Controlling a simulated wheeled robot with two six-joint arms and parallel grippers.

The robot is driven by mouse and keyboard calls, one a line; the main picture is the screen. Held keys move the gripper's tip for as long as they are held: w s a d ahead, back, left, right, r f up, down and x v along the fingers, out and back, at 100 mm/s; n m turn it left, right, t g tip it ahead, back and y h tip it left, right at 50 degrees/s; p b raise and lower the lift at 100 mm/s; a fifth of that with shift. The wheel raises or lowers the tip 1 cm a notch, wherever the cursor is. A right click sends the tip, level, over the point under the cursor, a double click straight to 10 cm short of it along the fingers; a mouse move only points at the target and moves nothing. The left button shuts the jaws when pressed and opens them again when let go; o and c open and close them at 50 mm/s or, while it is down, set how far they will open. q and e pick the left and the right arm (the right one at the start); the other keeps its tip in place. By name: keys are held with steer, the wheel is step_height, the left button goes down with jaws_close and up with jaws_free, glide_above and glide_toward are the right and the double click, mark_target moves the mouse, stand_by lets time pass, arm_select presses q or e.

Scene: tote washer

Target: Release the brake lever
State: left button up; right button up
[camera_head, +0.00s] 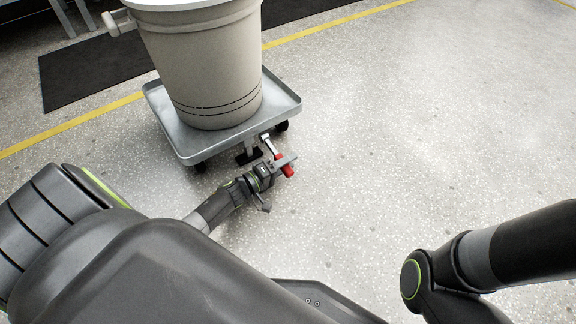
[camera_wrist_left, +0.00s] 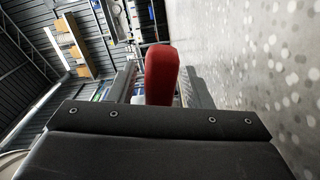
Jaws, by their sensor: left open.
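The brake lever is a metal rod with a red grip (camera_head: 287,170) at the near edge of a grey wheeled dolly (camera_head: 285,100). The rod slopes down from the dolly edge toward me. My left gripper (camera_head: 282,166) is at the red grip, with its jaws open. In the left wrist view the red grip (camera_wrist_left: 161,75) stands between the two fingers, with one finger on each side. I cannot tell whether either finger touches it. My right arm shows at the right, but its gripper is out of view.
A large beige tub (camera_head: 205,70) stands on the dolly. Dark castors show under the dolly. A black mat (camera_head: 95,70) and a yellow floor line (camera_head: 75,122) lie behind. The speckled floor (camera_head: 430,110) to the right is clear.

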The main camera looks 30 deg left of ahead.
arm_select(q)
steer(key=shift+w+d, duration=0.1)
steer(key=shift+w, duration=0.15)
jaws_close()
